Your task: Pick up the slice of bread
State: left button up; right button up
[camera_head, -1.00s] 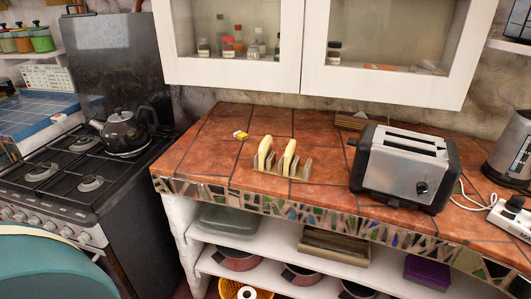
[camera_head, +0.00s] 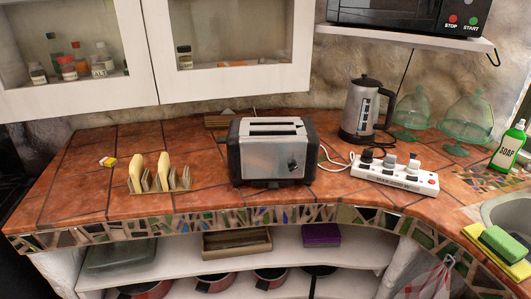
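Two slices of bread stand upright in a small wooden rack (camera_head: 172,186) on the tiled counter, left of the toaster. The left slice (camera_head: 136,171) and the right slice (camera_head: 164,169) are pale yellow and stand apart from each other. Neither of my grippers is in view.
A steel and black toaster (camera_head: 271,152) stands right of the rack. A white power strip (camera_head: 394,176) and a kettle (camera_head: 367,110) are further right. A small yellow box (camera_head: 108,162) lies behind the rack to the left. Cabinets (camera_head: 235,50) hang above the back. The counter front (camera_head: 200,202) before the rack is clear.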

aim_at(137, 168)
jog(key=j, duration=0.55)
jog(key=i+j, duration=0.15)
jog(key=j, duration=0.4)
jog(key=j+z, duration=0.8)
jog(key=l, duration=0.1)
